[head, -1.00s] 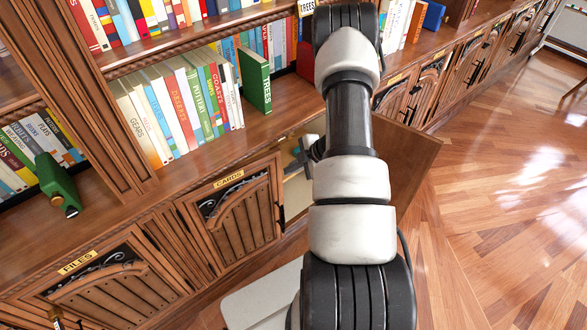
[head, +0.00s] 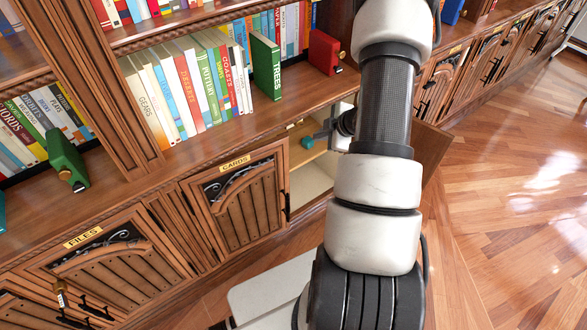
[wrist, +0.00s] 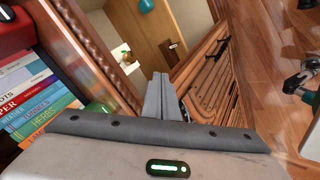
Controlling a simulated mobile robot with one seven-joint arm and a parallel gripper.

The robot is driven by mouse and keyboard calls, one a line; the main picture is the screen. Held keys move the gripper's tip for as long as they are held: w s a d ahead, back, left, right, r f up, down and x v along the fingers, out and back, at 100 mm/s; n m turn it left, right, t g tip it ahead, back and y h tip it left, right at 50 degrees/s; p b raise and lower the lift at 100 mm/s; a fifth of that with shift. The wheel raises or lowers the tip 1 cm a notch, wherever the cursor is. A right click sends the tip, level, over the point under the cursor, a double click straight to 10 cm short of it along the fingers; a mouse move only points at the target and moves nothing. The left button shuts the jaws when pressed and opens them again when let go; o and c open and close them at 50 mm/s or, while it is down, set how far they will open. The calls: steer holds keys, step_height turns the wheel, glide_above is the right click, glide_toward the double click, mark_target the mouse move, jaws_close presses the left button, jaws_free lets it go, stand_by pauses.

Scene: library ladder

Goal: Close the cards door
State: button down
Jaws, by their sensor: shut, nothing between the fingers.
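The cards door (head: 236,205) is a slatted wooden cabinet door with a yellow CARDS label. It looks slightly ajar in the head view, its right edge beside a gap into the cabinet. A slatted door with a dark handle, apparently this one, also shows in the wrist view (wrist: 208,70). My gripper (head: 327,134) is at the cabinet opening, right of the door and partly hidden by my arm. In the wrist view its fingers (wrist: 165,97) are together and empty, left of the slatted door. I cannot tell whether they touch anything.
Another wooden door panel (head: 431,163) stands swung out behind my arm. A teal object (head: 307,142) is inside the cabinet. Books, a green block (head: 66,160) and a red block (head: 325,50) stand on the shelf above. The wooden floor (head: 510,200) at right is clear.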

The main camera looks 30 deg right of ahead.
step_height(320, 180, down, 3)
steer(key=w+d+m+h+b, duration=0.1)
steer(key=m+h+b, duration=0.2)
steer(key=m+b, duration=0.15)
steer(key=m+g+y+b, duration=0.2)
steer(key=m+g+b, duration=0.1)
steer(key=m+b, duration=0.35)
glide_toward(285, 170)
steer(key=s+r, duration=0.3)
steer(key=s, duration=0.3)
steer(key=shift+m, duration=0.5)
steer(key=w+f, duration=0.2)
steer(key=f, duration=0.1)
steer(key=w+a+f+b, duration=0.1)
steer(key=w+f, duration=0.1)
steer(key=f, duration=0.1)
steer(key=w+f+b, duration=0.1)
steer(key=w+f, duration=0.1)
steer(key=shift+w+a+f, duration=0.25)
steer(key=shift+w+f, duration=0.15)
steer(key=shift+w, duration=0.35)
